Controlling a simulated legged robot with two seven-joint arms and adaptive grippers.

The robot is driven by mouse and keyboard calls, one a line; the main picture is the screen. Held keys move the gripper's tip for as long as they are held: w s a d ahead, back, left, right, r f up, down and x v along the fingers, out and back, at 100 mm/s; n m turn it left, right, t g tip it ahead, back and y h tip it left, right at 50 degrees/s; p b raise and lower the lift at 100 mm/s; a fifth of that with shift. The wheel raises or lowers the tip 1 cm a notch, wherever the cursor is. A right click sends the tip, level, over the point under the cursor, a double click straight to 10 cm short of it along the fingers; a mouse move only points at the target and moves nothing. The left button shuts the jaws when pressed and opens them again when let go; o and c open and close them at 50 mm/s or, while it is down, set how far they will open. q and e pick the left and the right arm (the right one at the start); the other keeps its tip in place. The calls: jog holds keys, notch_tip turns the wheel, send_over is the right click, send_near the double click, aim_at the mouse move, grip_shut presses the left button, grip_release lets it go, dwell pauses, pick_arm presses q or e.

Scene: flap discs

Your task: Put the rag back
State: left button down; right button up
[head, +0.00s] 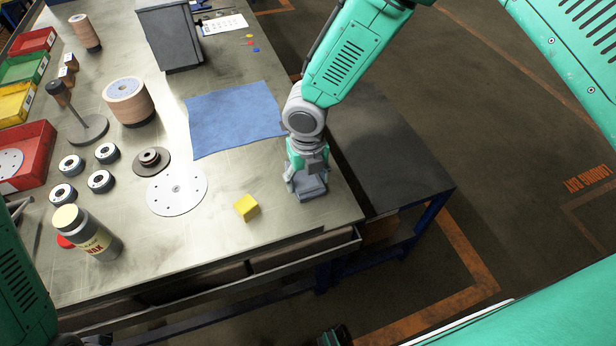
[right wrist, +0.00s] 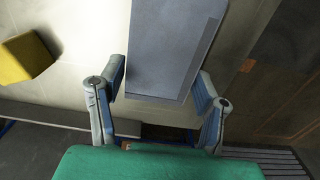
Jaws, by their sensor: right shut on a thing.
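The blue rag (head: 232,122) lies spread flat on the grey bench, left of my right arm. My right gripper (head: 308,192) points down at the bench's right edge, beside the rag's lower right corner. It is shut on a grey block (head: 313,187). In the right wrist view the grey block (right wrist: 172,45) sits between the two fingers (right wrist: 160,98). The rag does not show in that view. Part of my left arm shows at the lower left of the head view, but I cannot make out its gripper.
A yellow cube (head: 246,208) lies left of my right gripper; it also shows in the right wrist view (right wrist: 24,58). A perforated disc (head: 177,192), a wax can (head: 88,234) and several rings stand further left. A grey box (head: 170,35) stands behind the rag. A lower dark table (head: 385,160) adjoins the right.

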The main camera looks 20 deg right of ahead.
aim_at(308, 181)
jog(key=shift+a, duration=0.1)
jog(key=o, duration=1.4)
jog(key=shift+d, duration=0.4)
jog(key=shift+r, duration=0.2)
notch_tip(308, 181, up, 12)
jog(key=shift+f, duration=0.2)
jog(key=shift+a, duration=0.2)
